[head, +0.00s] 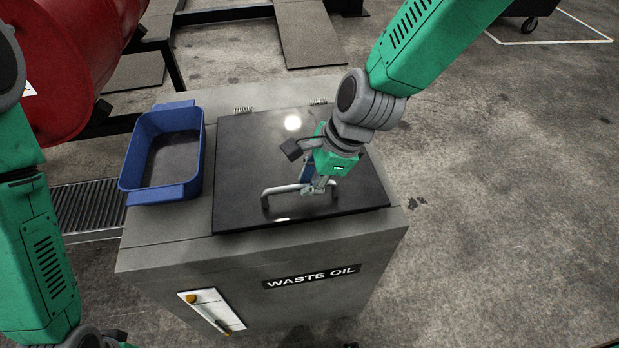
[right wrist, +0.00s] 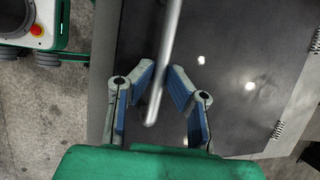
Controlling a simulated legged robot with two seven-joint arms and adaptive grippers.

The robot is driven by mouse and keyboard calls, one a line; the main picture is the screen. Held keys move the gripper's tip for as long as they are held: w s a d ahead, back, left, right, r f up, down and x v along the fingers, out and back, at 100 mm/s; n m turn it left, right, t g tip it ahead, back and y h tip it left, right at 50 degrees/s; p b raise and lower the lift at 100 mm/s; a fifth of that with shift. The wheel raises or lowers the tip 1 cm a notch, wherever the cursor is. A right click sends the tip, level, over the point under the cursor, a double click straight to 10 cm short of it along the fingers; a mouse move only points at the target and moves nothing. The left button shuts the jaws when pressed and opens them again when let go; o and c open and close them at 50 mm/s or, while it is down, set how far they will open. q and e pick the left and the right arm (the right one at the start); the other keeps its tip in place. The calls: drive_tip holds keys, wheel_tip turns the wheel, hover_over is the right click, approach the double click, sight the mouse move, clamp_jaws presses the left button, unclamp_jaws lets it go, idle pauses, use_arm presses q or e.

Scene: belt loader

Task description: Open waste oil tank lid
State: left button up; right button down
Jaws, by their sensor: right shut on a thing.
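The waste oil tank (head: 345,255) is a grey cabinet with a "WASTE OIL" label on its front. Its black lid (head: 240,160) lies flat and closed on top, with spring hinges along the back edge. A grey bar handle (head: 280,190) stands near the lid's front edge; it also shows in the right wrist view (right wrist: 171,45). My right gripper (head: 318,186) is shut on the handle toward its right part. In the right wrist view, its blue-padded fingers (right wrist: 160,85) are on both sides of the bar. My left arm enters at left; its gripper is out of view.
A blue tray (head: 163,197) sits on the cabinet top left of the lid. A red drum (head: 75,60) lies on a dark stand at upper left. A floor grate (head: 88,205) lies beside the cabinet. The floor (head: 500,200) at right is clear.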

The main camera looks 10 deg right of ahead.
drive_tip(key=w+r+g+p, duration=0.1)
drive_tip(key=w+r+p, duration=0.3)
drive_tip(key=r+p, duration=0.4)
drive_tip(key=w+r+g+p, duration=0.2)
drive_tip(key=w+r+p, duration=0.3)
drive_tip(key=r+p, duration=0.3)
drive_tip(key=shift+w+r+m, duration=0.15)
drive_tip(key=shift+r+m, duration=0.1)
drive_tip(key=shift+m, duration=0.15)
